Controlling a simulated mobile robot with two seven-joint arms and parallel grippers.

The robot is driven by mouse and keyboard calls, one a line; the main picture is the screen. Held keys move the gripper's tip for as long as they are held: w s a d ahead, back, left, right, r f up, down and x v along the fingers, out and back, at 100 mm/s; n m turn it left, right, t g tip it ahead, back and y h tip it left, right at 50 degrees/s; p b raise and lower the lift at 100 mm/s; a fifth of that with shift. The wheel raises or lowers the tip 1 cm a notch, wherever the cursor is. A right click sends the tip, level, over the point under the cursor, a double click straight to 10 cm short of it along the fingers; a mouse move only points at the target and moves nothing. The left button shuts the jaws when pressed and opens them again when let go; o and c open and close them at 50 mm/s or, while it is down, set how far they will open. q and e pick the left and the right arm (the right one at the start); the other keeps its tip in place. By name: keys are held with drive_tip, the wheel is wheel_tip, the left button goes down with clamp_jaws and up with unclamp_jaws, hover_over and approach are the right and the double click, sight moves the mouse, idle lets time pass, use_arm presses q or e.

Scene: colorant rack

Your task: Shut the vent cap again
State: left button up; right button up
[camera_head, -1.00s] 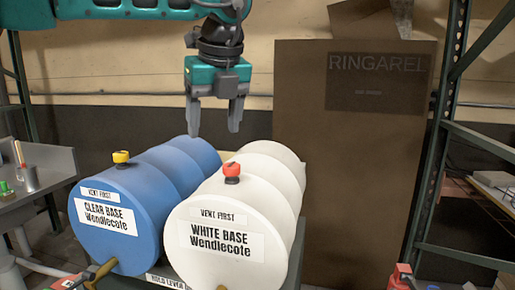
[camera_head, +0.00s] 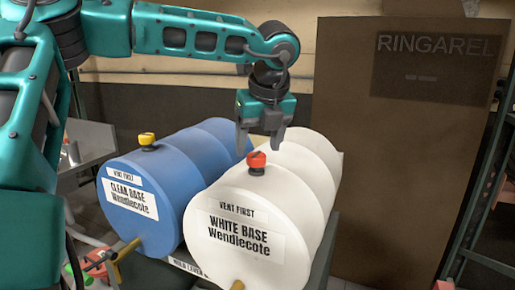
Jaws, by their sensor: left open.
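A red vent cap (camera_head: 256,159) sits on top of the white drum (camera_head: 222,226) labelled "WHITE BASE". A yellow vent cap (camera_head: 147,139) sits on the blue drum (camera_head: 108,207) labelled "CLEAR BASE". I cannot tell whether either cap is open or shut. My left gripper (camera_head: 259,150) points down just above and behind the red cap. Its fingers are apart, one on each side of the cap in the picture, with no clear contact. My right gripper is not in view.
A brown cabinet marked "RINGAREL" (camera_head: 390,200) stands behind the drums at right. A green metal shelf frame (camera_head: 478,205) is at the right edge. A grey bench (camera_head: 92,140) is at left, partly hidden by my arm. A brass tap (camera_head: 124,250) projects from the blue drum.

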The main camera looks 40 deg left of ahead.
sight(256, 162)
use_arm(q)
drive_tip(key=shift+x, duration=1.3)
drive_tip(key=shift+c, duration=0.4)
drive_tip(key=c, duration=1)
drive_tip(key=shift+o, duration=0.2)
